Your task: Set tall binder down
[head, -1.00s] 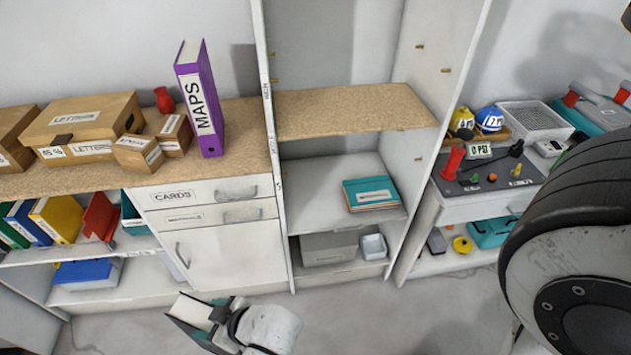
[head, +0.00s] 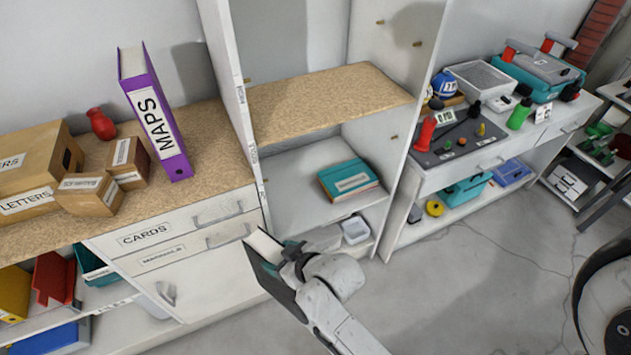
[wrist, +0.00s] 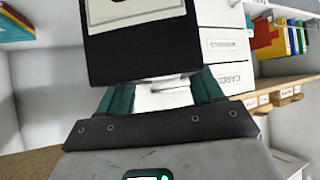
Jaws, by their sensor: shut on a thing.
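My gripper (head: 292,252) is shut on a dark binder (head: 271,278) with white page edges. In the head view it holds the binder tilted, in the air in front of the drawers and the tall shelf unit. In the wrist view the dark binder (wrist: 140,45) fills the upper middle, with a pale label on it, between the teal fingers (wrist: 160,98). A purple binder labelled MAPS (head: 155,120) stands upright on the wooden counter at the left, apart from my gripper.
The tall unit's wooden shelf (head: 320,100) is bare. Its lower shelf (head: 285,190) holds a flat teal book (head: 348,180). Cardboard boxes (head: 40,170) and a red vase (head: 101,124) crowd the counter. A cluttered workbench (head: 450,160) stands to the right.

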